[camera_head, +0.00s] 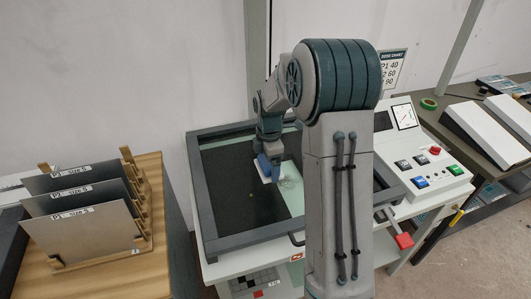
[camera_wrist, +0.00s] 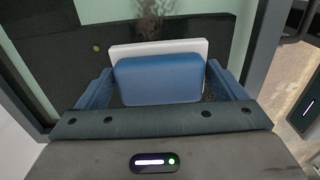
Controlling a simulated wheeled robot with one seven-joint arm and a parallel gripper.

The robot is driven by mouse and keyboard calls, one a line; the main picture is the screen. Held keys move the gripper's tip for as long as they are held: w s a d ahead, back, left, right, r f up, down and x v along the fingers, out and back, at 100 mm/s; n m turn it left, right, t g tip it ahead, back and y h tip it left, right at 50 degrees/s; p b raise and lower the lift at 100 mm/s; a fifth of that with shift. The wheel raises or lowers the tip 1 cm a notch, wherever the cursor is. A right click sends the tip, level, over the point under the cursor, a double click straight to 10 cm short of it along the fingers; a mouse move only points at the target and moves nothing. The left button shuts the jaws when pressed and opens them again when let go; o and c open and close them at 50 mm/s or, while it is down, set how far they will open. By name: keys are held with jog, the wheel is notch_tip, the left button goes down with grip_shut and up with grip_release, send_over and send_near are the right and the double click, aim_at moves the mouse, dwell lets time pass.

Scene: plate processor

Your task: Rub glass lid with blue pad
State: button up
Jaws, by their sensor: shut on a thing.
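The blue pad (camera_wrist: 160,80) with a white layer behind it is gripped between the two fingers of my gripper (camera_wrist: 160,88) in the wrist view. In the head view my gripper (camera_head: 269,163) points down over the glass lid (camera_head: 239,195) in its dark frame, and the pad's pale edge (camera_head: 263,172) shows at its left. The lid looks dark on the left and pale green on the right. A grey smudge (camera_wrist: 155,15) shows just beyond the pad in the wrist view. I cannot tell whether the pad touches the glass.
A control panel (camera_head: 420,165) with coloured buttons stands to the right, and a red-ended handle (camera_head: 403,241) sticks out at the front right. A wooden rack (camera_head: 150,220) of labelled plates stands at the left. My arm hides part of the lid's right side.

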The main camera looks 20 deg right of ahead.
aim_at(271, 187)
jog(key=shift+s+d+f+b, duration=0.15)
jog(key=shift+f+b, duration=0.45)
jog(key=shift+f, duration=0.3)
notch_tip(271, 187, down, 5)
jog(key=b, duration=0.3)
jog(key=shift+f+b, duration=0.1)
jog(key=shift+b, duration=0.25)
jog(key=shift+f, duration=0.6)
jog(key=shift+d+r, duration=0.2)
jog(key=shift+d, duration=0.95)
jog(key=shift+c, duration=0.3)
jog(key=shift+d+f, duration=0.1)
jog(key=shift+d, duration=0.65)
jog(key=shift+d+p, duration=0.5)
jog(key=shift+d, duration=3.2)
jog(key=shift+a, duration=0.55)
jog(key=shift+a+b, duration=0.45)
jog(key=shift+a, duration=4.35)
jog(key=r, duration=0.1)
jog(key=r+p, duration=0.2)
jog(key=shift+a+r, duration=0.25)
jog(key=shift+a, duration=0.05)
notch_tip(271, 187, up, 2)
jog(key=shift+r+p, duration=0.1)
jog(key=shift+p, duration=0.65)
jog(key=shift+r+p, duration=0.8)
jog(key=shift+r, duration=0.45)
